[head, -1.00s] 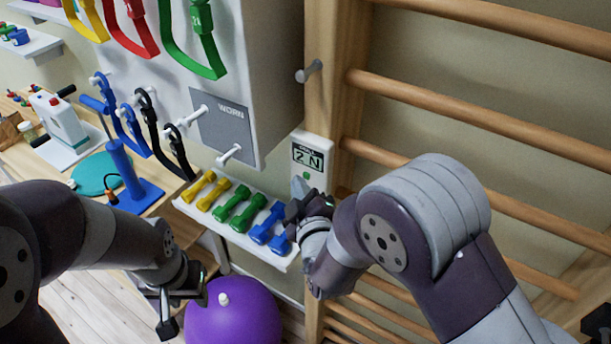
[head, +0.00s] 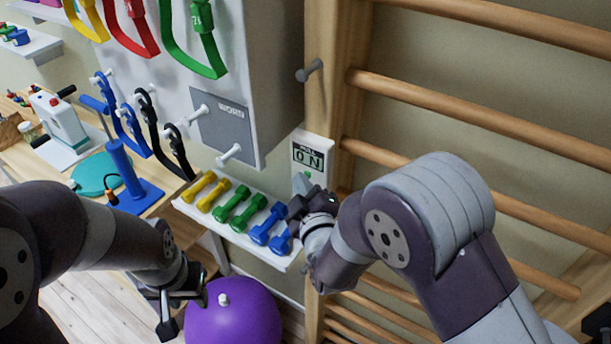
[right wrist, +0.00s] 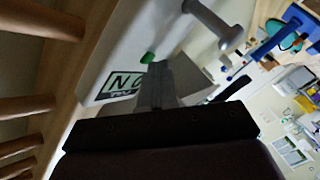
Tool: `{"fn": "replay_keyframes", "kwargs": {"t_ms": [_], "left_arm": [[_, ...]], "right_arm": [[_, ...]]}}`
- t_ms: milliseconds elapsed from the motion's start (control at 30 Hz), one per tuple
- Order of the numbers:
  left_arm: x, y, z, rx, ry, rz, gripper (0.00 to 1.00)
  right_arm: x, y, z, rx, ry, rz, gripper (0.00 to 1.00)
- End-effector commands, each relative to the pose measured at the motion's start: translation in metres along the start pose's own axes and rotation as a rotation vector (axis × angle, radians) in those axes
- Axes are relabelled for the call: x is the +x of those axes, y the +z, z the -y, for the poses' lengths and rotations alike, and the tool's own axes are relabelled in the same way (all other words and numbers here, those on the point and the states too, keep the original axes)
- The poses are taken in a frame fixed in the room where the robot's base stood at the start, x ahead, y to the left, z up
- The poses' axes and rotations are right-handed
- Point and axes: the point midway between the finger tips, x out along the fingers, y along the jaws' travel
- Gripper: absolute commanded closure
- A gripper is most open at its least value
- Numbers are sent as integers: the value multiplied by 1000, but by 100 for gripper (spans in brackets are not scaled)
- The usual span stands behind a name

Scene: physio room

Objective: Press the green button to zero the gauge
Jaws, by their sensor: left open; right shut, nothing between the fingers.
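The white gauge (head: 325,150) is mounted on the wooden post beside the cabinet. Its display (head: 308,157) reads "0 N" in the head view. My left gripper (head: 178,300) is open and empty, low at the left near the purple ball.
A shelf with yellow, green and blue dumbbells (head: 238,208) sits just left of my right gripper. Wooden wall bars (head: 450,110) are on the right. Pegs (head: 229,155) stick out from the cabinet. A purple ball (head: 233,318) is on the floor.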

Motion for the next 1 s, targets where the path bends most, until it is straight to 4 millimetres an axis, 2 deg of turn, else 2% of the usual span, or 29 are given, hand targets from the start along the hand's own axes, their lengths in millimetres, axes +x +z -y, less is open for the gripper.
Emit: {"fn": "replay_keyframes", "kwargs": {"t_ms": [333,667,1000], "left_arm": [[0,0,0,0,0,0,57],[0,0,0,0,0,0,57],[0,0,0,0,0,0,57]], "right_arm": [[-1,0,0,0,1,0,100],[-12,-8,9,0,0,-1,100],[-14,-10,10,0,0,0,100]]}}
